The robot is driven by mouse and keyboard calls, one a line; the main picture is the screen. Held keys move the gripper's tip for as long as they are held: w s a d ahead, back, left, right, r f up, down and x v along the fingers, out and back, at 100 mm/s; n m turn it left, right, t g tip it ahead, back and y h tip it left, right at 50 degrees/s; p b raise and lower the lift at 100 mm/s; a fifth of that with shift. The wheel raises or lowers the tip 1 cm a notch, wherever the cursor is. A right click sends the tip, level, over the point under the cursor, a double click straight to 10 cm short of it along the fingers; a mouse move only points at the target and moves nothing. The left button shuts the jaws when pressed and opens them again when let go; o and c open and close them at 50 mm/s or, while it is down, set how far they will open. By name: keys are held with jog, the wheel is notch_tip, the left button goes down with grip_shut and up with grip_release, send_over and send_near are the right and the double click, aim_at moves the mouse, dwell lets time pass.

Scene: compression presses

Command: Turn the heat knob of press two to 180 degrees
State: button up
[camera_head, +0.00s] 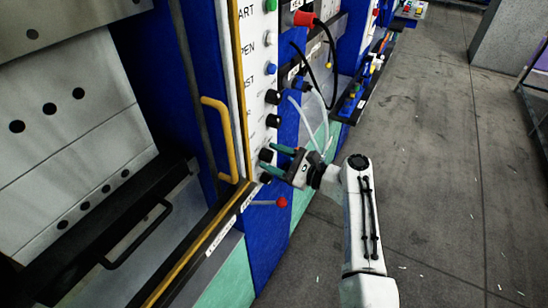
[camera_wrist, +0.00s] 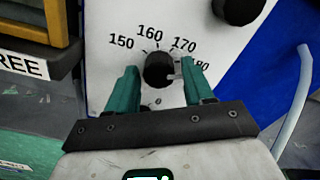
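In the wrist view a black round knob (camera_wrist: 157,71) sits on a white panel, with 150, 160, 170 and a partly hidden 180 printed in an arc above it. A small pale mark shows at its right side; its exact reading is unclear. My gripper (camera_wrist: 160,74) has one green finger on each side of the knob. Gaps show between the fingers and the knob, so it looks open around it. In the head view my gripper (camera_head: 267,159) reaches the lower end of the panel (camera_head: 255,82), and its fingers partly hide the knob.
A label ending in "REE" (camera_wrist: 22,64) lies left of the dial. Another black knob (camera_wrist: 238,8) is above right. A yellow handle (camera_head: 220,140) and a red-tipped lever (camera_head: 281,202) are close to my gripper. Open floor (camera_head: 430,190) lies right of my arm.

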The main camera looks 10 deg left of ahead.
jog(key=shift+o, duration=0.5)
jog(key=shift+a+r, duration=0.1)
jog(key=b+v, duration=0.1)
jog(key=v, duration=0.9)
jog(key=shift+d+b, duration=0.35)
jog(key=shift+d, duration=0.05)
jog(key=shift+s, duration=0.15)
